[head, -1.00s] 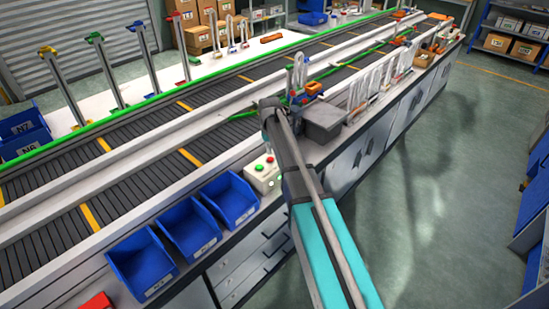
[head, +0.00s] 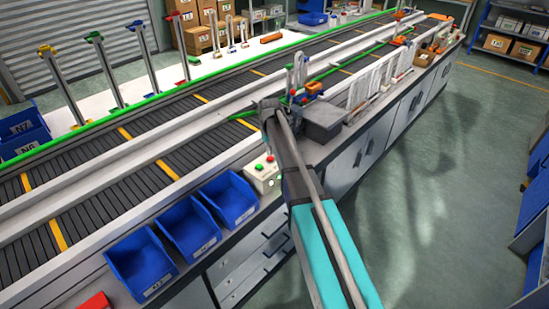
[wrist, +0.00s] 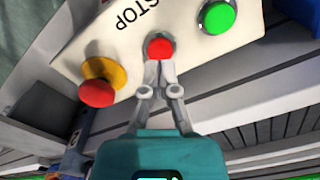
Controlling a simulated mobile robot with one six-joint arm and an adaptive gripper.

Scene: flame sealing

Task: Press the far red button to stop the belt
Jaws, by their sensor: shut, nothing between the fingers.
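In the wrist view a white control box (wrist: 200,52) marked STOP carries a small red button (wrist: 159,48), a green button (wrist: 217,16) and a red mushroom button (wrist: 97,92) on a yellow collar. My gripper (wrist: 159,66) is shut and empty, its fingertips overlapping the lower edge of the small red button. I cannot tell whether they touch it. In the head view the box (head: 262,181) stands at the bench edge, and my arm hides my gripper and part of the box. The belt (head: 92,160) runs behind it in two lanes with yellow stripes.
Blue bins (head: 187,228) stand left of the box along the bench edge. A dark grey box (head: 322,122) and white upright racks (head: 365,90) stand to the right of my arm. The floor (head: 440,180) on the right is clear.

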